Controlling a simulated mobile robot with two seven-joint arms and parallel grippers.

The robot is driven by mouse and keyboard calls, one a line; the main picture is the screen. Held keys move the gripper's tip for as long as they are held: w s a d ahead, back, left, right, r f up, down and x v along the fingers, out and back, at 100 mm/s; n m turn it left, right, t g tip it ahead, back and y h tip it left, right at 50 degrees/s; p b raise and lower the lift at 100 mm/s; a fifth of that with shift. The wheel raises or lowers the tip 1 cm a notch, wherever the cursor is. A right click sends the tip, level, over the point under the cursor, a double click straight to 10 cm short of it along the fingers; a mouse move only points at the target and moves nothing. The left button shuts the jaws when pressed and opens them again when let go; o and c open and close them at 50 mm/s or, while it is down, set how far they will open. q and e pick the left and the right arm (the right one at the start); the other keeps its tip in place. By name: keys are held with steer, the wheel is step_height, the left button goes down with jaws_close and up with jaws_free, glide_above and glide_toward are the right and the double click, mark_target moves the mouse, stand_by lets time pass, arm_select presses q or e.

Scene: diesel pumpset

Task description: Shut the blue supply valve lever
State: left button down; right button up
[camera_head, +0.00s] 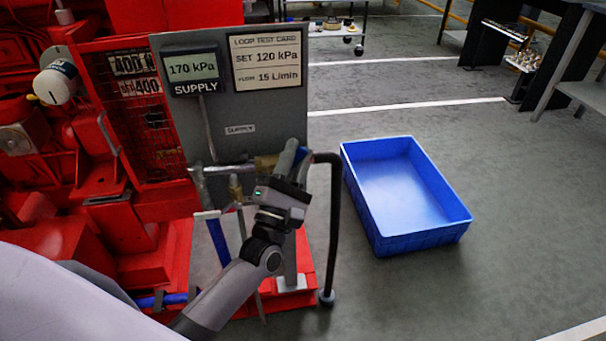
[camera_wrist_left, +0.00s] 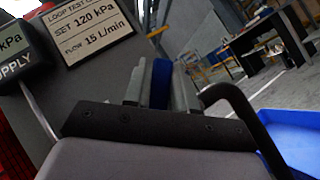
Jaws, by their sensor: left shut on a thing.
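My left gripper (camera_head: 298,152) reaches in from below, in front of the grey supply panel. In the left wrist view its fingers (camera_wrist_left: 160,85) are closed on the blue lever (camera_wrist_left: 161,82), which shows as a blue strip between them. In the head view the gripper hides most of this lever. A brass valve body (camera_head: 265,163) on the horizontal pipe sits just left of the gripper. The supply display (camera_head: 192,72) reads 170 kPa. The lever's exact angle to the pipe cannot be told. My right gripper is not in view.
A dark bent pipe (camera_head: 334,225) drops close to the right of my gripper. A blue crate (camera_head: 452,233) stands on the floor farther right. Red machinery (camera_head: 120,215) fills the left. The loop test card (camera_head: 267,62) says set 120 kPa, flow 15 L/min.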

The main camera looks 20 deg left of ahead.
arm_select(q)
steer(key=n+y+b, duration=0.2)
steer(key=s+a+n+y+b, duration=0.1)
steer(key=n+y, duration=0.2)
steer(key=a+n+y+b, duration=0.1)
steer(key=n+y+b, duration=0.1)
steer(key=n, duration=0.1)
steer(key=shift+s+r+t+b, duration=0.2)
steer(key=shift+r+t+b, duration=0.1)
steer(key=shift+r+b, duration=0.05)
steer(key=shift+s+a+r+n+g+y+b, duration=0.15)
steer(key=shift+s+a+n+g+y+b, duration=0.2)
steer(key=shift+n+y+b, duration=0.6)
steer(key=shift+a+r+n+g+y+b, duration=0.1)
steer(key=shift+a+n+g+y+b, duration=0.25)
steer(key=shift+n+y, duration=1.1)
steer(key=shift+s+a+r+n+g+y+b, duration=0.15)
steer(key=shift+n+g+y+b, duration=0.4)
steer(key=shift+n+y, duration=0.65)
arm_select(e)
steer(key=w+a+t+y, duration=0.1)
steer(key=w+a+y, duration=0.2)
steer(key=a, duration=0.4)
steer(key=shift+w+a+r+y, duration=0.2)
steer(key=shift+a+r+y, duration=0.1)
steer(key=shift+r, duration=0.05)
arm_select(q)
steer(key=c, duration=1)
jaws_free()
steer(key=shift+r, duration=0.1)
